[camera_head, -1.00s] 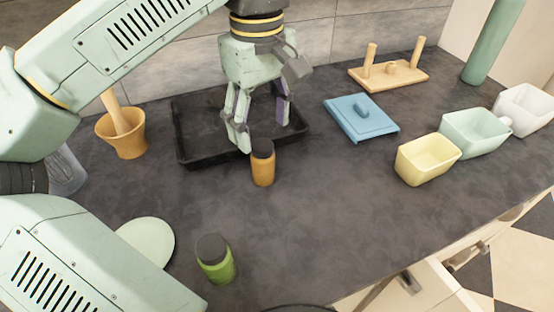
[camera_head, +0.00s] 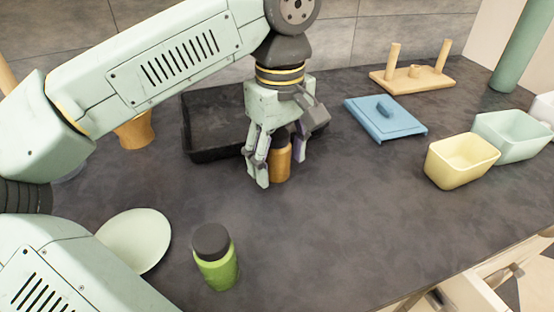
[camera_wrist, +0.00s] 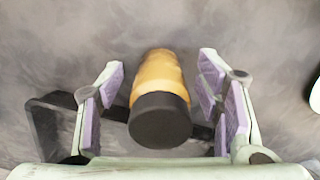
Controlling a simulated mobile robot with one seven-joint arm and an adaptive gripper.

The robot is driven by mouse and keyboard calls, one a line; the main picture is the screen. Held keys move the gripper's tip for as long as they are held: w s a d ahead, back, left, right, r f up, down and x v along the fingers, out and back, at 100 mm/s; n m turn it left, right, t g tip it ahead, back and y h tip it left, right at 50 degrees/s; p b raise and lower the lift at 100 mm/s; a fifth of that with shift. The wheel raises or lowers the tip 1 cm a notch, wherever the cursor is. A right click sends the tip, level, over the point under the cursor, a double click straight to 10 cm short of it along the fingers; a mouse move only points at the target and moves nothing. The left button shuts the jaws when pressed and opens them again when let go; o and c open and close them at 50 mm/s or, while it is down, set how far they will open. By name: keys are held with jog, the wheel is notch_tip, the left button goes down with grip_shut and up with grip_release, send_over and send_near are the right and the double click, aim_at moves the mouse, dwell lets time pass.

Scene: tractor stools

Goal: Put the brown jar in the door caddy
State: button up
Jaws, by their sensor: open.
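The brown jar (camera_head: 283,164), orange-brown with a dark lid, stands upright on the dark counter just in front of the black tray. My gripper (camera_head: 281,171) is lowered around it, with a finger on either side. In the wrist view the jar (camera_wrist: 158,72) lies between the open purple-padded fingers (camera_wrist: 163,66), with a visible gap on both sides. The fingers partly hide the jar in the head view. I cannot make out a door caddy; a pale open front (camera_head: 470,292) shows below the counter's right edge.
The black tray (camera_head: 200,156) is behind the jar. A green jar (camera_head: 218,268) and pale plate (camera_head: 135,240) stand front left. A blue lid (camera_head: 385,120), yellow bin (camera_head: 462,165) and mint bin (camera_head: 512,135) are at right. The middle front counter is clear.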

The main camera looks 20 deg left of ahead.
jog(key=c, duration=1.4)
jog(key=shift+r, duration=0.1)
jog(key=shift+r, duration=0.1)
